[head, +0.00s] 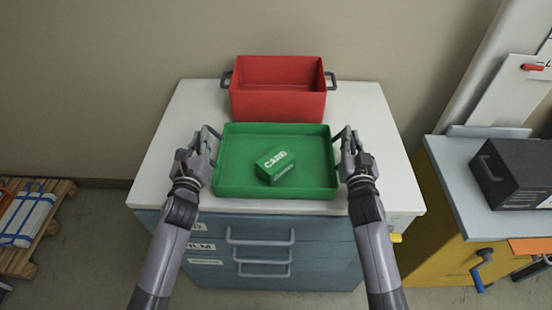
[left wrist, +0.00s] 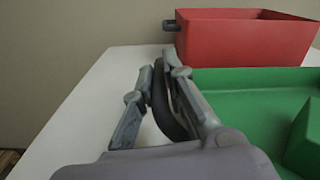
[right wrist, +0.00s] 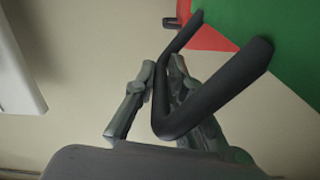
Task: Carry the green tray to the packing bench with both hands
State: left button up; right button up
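The green tray (head: 230,165) is at the front of a white-topped drawer cabinet (head: 155,185); I cannot tell whether it touches the top. A green box marked CARD (head: 277,166) lies inside it. My left gripper (head: 207,140) is at the tray's left handle; in the left wrist view its fingers (left wrist: 160,78) are closed around the dark handle (left wrist: 163,105). My right gripper (head: 346,143) is at the right handle; in the right wrist view its fingers (right wrist: 163,70) are closed around the dark bar (right wrist: 225,85). The tray also shows in both wrist views.
A red bin (head: 278,88) with side handles stands behind the tray. At right is a grey-topped bench (head: 460,190) with yellow sides, bearing a black box (head: 510,172). A pallet (head: 20,255) with white packs is on the floor at left. A wall is behind the cabinet.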

pick_arm(q)
grip_shut()
pick_arm(e)
grip_shut()
pick_arm(q)
jog(key=shift+r, duration=0.1)
pick_arm(e)
jog(key=shift+r, duration=0.15)
